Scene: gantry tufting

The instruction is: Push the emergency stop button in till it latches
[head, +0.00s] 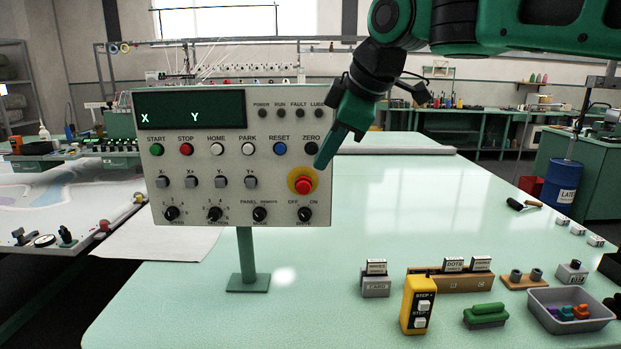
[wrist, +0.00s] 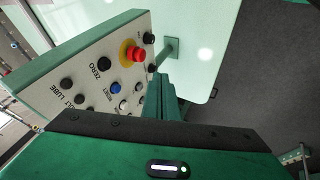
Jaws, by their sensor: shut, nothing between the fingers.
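The emergency stop button (head: 304,185) is a red mushroom head on a yellow ring, at the right of the control panel (head: 280,215). In the wrist view the red button (wrist: 138,55) stands out from the panel face. My gripper (head: 319,166) is shut and empty, just above and to the right of the button in the head view. In the wrist view my shut fingers (wrist: 166,78) point towards the panel's post, beside the button with a small gap in the picture. I cannot tell how far the fingertips are from the panel face.
The panel stands on a green post (head: 246,255) on a pale green table (head: 330,300). The ZERO button (head: 311,148) and drive knob (head: 304,214) sit close to the stop button. A yellow step pendant (head: 418,305) and a grey tray (head: 570,326) stand at front right.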

